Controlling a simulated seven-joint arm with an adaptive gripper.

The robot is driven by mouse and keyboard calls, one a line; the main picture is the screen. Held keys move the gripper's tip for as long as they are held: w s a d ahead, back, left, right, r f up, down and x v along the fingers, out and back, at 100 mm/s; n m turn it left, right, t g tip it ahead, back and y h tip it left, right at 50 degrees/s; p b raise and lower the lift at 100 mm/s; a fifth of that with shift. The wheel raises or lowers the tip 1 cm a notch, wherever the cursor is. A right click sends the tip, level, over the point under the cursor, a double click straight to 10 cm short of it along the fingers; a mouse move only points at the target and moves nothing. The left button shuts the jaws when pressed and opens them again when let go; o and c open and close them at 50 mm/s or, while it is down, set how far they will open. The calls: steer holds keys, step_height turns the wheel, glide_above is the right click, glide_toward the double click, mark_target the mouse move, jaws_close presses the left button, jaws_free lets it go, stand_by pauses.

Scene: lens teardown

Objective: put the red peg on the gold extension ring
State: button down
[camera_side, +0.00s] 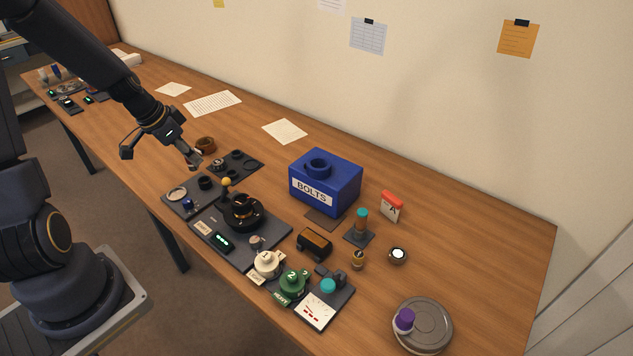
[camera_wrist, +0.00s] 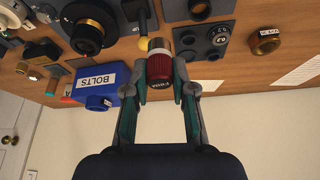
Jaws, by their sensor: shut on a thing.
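The red peg (camera_wrist: 159,68) is a short dark-red ribbed cylinder with a pale metal part and a dark, lettered end. My gripper (camera_wrist: 162,84) is shut on it in the wrist view, one finger on each side. In the side view my gripper (camera_side: 192,161) is over the table near the dark trays; the peg is too small to make out there. The gold extension ring (camera_side: 205,145) lies on the wood just behind and right of my gripper. It also shows in the wrist view (camera_wrist: 265,46), right of the peg and apart from it.
A dark tray of round parts (camera_side: 252,165) lies right of my gripper, and another tray (camera_side: 174,205) lies in front. A blue BOLTS box (camera_side: 340,190) stands farther right. Paper sheets (camera_side: 212,103) lie behind the ring, with bare wood around them.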

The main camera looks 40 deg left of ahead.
steer(key=w+a+r+n+y, duration=0.15)
steer(key=a+n, duration=0.25)
steer(key=a, duration=0.4)
steer(key=w+a+r+n+y, duration=0.1)
steer(key=w+a+r+n, duration=0.1)
steer(key=a+n, duration=0.35)
steer(key=m, duration=0.2)
glide_toward(207, 138)
steer(key=shift+w+a+f, duration=0.2)
steer(key=shift+w+f, duration=0.3)
steer(key=shift+w, duration=0.35)
steer(key=shift+w+a+f, duration=0.1)
steer(key=shift+f, duration=1.55)
steer(key=shift+f, duration=0.1)
steer(key=c, duration=1)
jaws_free()
steer(key=shift+o, duration=0.2)
